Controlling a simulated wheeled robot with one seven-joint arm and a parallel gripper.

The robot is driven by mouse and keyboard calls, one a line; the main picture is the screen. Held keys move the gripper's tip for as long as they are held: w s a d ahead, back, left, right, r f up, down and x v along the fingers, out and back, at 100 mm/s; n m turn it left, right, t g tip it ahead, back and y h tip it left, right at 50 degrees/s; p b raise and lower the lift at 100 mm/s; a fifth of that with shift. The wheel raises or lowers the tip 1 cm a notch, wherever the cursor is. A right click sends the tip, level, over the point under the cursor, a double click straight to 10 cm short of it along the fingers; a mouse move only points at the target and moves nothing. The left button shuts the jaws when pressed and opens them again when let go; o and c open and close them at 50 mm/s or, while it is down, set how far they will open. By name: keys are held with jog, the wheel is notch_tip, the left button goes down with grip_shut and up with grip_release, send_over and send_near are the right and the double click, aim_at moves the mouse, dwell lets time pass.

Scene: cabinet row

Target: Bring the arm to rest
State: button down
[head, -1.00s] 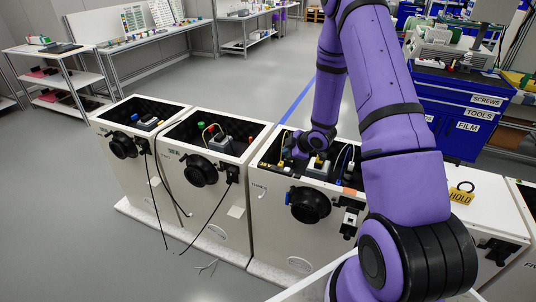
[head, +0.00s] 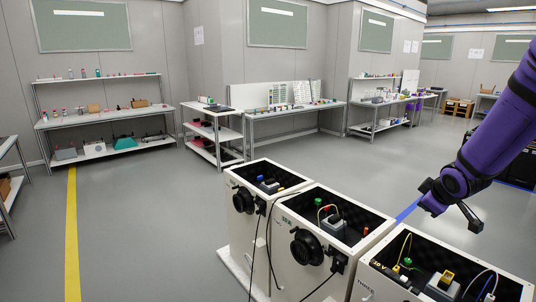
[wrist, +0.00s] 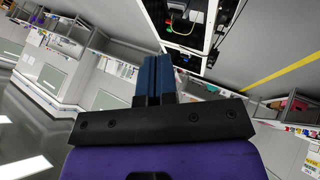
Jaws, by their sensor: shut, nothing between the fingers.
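My gripper (head: 472,219) is at the right in the head view, at the end of my purple arm. It is raised above the row of cabinets and touches nothing that I can see. In the wrist view its two blue fingers (wrist: 153,80) lie together, shut, with nothing between them. The wrist camera sees the room tilted.
Open-topped white cabinets stand in a row: a left one (head: 242,222), a middle one (head: 286,255) and a right one (head: 369,285). Black cables hang down their fronts. Workbenches (head: 290,112) and shelves (head: 105,119) line the walls. The grey floor (head: 150,230) at left is clear.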

jog(key=s+a+r+m+g, duration=0.1)
jog(key=s+a+r+m, duration=0.15)
jog(key=s+r, duration=0.45)
jog(key=s+a+r+m, duration=0.2)
jog(key=s+a+r, duration=0.2)
jog(key=s+r, duration=0.25)
jog(key=s+a+r+m, duration=0.1)
jog(key=s+a+r, duration=0.1)
jog(key=s, duration=0.6)
jog(key=s+a+r+m+g+y, duration=0.1)
jog(key=s+a, duration=0.3)
jog(key=s, duration=0.5)
jog(key=shift+s+a+r+m+g, duration=0.15)
jog(key=shift+a+r+m+g, duration=0.2)
jog(key=shift+m, duration=0.3)
jog(key=shift+d, duration=0.15)
